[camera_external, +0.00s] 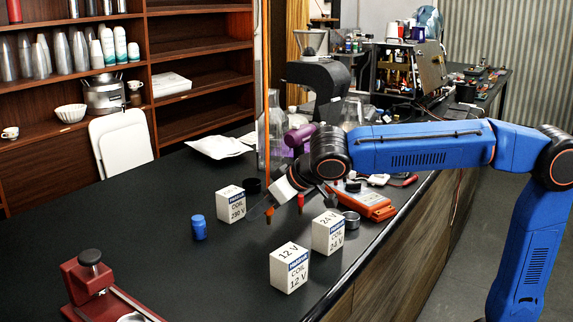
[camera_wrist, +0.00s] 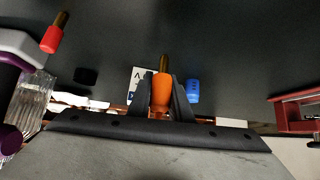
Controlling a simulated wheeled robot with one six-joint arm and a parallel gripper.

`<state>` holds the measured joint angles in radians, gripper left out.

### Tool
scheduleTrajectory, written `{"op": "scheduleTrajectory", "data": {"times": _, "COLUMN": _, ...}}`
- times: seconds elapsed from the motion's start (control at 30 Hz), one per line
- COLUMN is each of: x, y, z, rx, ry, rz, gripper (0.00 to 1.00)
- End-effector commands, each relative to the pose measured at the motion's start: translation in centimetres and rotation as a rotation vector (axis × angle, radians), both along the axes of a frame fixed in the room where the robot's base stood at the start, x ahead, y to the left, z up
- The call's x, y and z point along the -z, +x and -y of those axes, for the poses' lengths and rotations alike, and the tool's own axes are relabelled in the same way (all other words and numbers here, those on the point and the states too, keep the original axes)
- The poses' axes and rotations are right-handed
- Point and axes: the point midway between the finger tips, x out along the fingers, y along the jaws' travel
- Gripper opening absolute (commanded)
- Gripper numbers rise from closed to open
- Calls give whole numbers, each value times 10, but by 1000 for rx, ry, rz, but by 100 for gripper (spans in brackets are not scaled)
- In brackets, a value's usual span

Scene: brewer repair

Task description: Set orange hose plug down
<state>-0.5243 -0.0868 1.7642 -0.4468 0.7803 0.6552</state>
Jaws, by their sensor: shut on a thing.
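The orange hose plug (camera_wrist: 160,92) is held between the two dark fingers of my gripper (camera_wrist: 162,98) in the wrist view, with its brass tip pointing away from the fingers. In the external view, my gripper (camera_external: 266,208) is over the black counter, between the 230 V coil box and the 24 V coil box. The orange plug (camera_external: 269,214) shows there as a small orange spot at the fingertips. Whether it touches the counter cannot be told. A red plug (camera_external: 300,202) is just right of my gripper; it also shows at upper left in the wrist view (camera_wrist: 51,38).
White coil boxes marked 230 V (camera_external: 231,205), 24 V (camera_external: 328,232) and 12 V (camera_external: 289,268) stand nearby. A blue cap (camera_external: 199,228) is left of them. An orange meter (camera_external: 365,203) lies behind right. A red press (camera_external: 95,285) stands front left.

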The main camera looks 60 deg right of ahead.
Motion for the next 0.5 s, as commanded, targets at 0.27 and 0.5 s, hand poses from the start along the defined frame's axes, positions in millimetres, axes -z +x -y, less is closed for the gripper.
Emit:
{"op": "scheduleTrajectory", "data": {"times": 0.27, "x": 32, "y": 0, "z": 0, "rx": 0, "ry": 0, "rz": -1, "gripper": 0}}
{"op": "scheduleTrajectory", "data": {"times": 0.5, "x": 33, "y": 0, "z": 0, "rx": 0, "ry": 0, "rz": -1, "gripper": 0}}
